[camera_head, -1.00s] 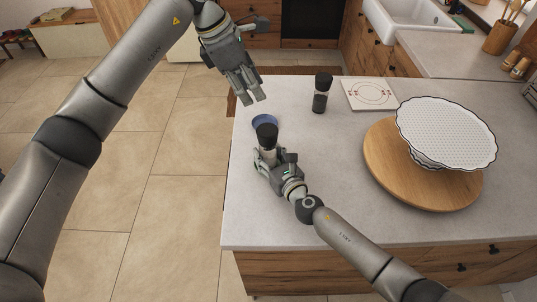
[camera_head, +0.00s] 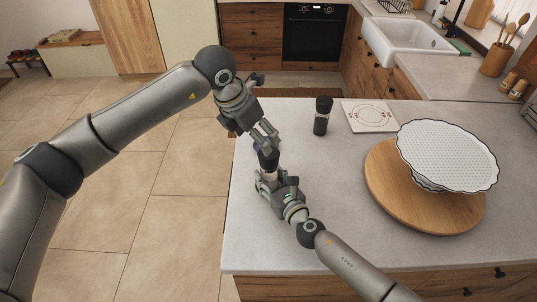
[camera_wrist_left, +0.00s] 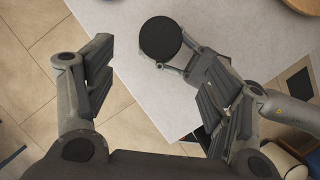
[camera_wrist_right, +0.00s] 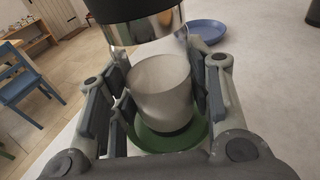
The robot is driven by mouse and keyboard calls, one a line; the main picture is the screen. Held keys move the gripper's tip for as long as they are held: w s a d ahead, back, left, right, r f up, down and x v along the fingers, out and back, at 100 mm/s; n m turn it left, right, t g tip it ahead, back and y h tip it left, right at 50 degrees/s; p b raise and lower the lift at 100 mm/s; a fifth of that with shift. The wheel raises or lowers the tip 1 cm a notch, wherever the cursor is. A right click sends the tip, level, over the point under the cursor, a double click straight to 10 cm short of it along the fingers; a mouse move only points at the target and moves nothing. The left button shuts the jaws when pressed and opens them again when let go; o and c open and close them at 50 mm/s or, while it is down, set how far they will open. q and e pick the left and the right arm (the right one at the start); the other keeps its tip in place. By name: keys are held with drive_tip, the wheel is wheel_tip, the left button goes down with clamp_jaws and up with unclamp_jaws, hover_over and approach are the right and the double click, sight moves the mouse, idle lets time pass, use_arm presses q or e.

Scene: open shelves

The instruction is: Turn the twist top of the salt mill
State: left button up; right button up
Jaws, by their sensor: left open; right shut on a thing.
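The salt mill has a black twist top (camera_head: 268,160), a chrome collar (camera_wrist_right: 148,30) and a clear body filled with white (camera_wrist_right: 160,88). My right gripper (camera_head: 266,180) is shut around its body and holds it upright near the counter's left edge. My left gripper (camera_head: 268,142) is open, just above and behind the black top, and partly hides it. In the left wrist view the top (camera_wrist_left: 160,39) is a black disc near the fingertips, toward the right finger. I cannot tell whether a left finger touches it.
A dark mill (camera_head: 322,116) stands farther back, beside a white board (camera_head: 369,116). A round wooden board (camera_head: 400,205) bears a white scalloped stand (camera_head: 447,155) at right. A blue dish (camera_wrist_right: 208,31) lies behind the salt mill. The counter's middle is clear.

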sight(269, 158)
use_arm(q)
drive_tip(key=x, duration=1.1)
drive_tip(key=shift+f, duration=0.15)
drive_tip(key=c, duration=1.1)
drive_tip(key=shift+m, duration=0.4)
